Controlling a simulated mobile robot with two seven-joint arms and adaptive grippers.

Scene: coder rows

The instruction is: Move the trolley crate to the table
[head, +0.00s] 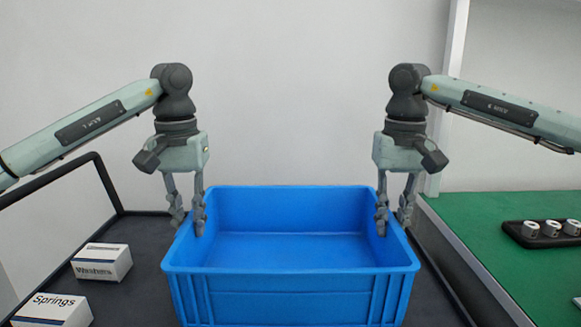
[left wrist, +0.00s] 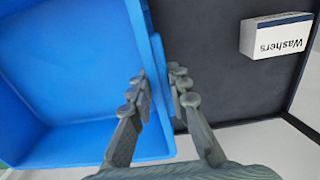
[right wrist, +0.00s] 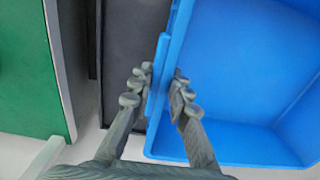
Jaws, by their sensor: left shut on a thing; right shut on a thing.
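The blue crate (head: 290,284) is empty and stands upright at the middle of the head view, over the dark trolley top (head: 140,235). I cannot tell whether it touches the trolley. My left gripper (head: 187,222) is shut on the crate's left wall, one finger inside and one outside. The left wrist view shows this grip on the crate rim (left wrist: 160,85). My right gripper (head: 394,222) is shut on the crate's right wall in the same way, seen on the rim (right wrist: 160,75) in the right wrist view. The table (head: 470,225) has a green top at the right.
A Washers box (head: 102,262) and a Springs box (head: 52,310) sit on the trolley left of the crate. A black tray (head: 540,240) with several metal parts lies on the table's right side. The trolley has a dark rail (head: 105,180) at its left.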

